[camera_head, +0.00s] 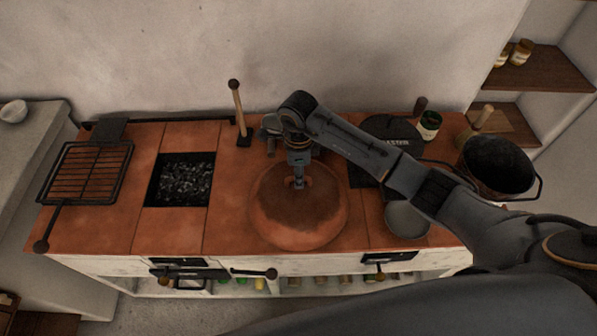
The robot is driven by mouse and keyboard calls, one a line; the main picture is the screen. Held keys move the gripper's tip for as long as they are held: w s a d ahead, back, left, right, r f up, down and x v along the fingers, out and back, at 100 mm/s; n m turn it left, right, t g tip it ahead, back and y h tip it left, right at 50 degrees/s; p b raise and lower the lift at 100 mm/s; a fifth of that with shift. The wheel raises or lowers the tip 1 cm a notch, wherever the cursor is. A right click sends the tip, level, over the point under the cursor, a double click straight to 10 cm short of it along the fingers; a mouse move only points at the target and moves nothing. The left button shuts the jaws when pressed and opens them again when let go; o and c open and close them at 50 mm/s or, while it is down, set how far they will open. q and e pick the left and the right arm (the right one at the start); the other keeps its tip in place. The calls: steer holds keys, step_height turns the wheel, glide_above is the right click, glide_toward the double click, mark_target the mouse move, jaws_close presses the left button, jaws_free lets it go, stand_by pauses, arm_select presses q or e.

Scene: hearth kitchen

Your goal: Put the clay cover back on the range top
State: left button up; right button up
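The clay cover (298,222) is a rounded, reddish-brown dome with a darker patch on top. It appears over the middle of the terracotta range top (225,232), to the right of the coal opening (182,181). I cannot tell whether its rim rests on the surface or hangs just above it. My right gripper (299,183) points down at the top of the cover, with its fingertips at the cover's crown. The cover's grip is mostly hidden by the fingers, and whether they are closed on it is unclear. My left gripper is out of view.
A grill rack (85,172) lies at the left end. A wooden-handled tool (239,112) stands behind. At the right are a grey bowl (407,219), a green tin (428,125) and a black bucket (497,168). My arm crosses over the right half.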

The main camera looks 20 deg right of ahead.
step_height(320, 180, up, 12)
steer(key=b, duration=0.3)
steer(key=shift+a, duration=0.1)
stand_by(0.3)
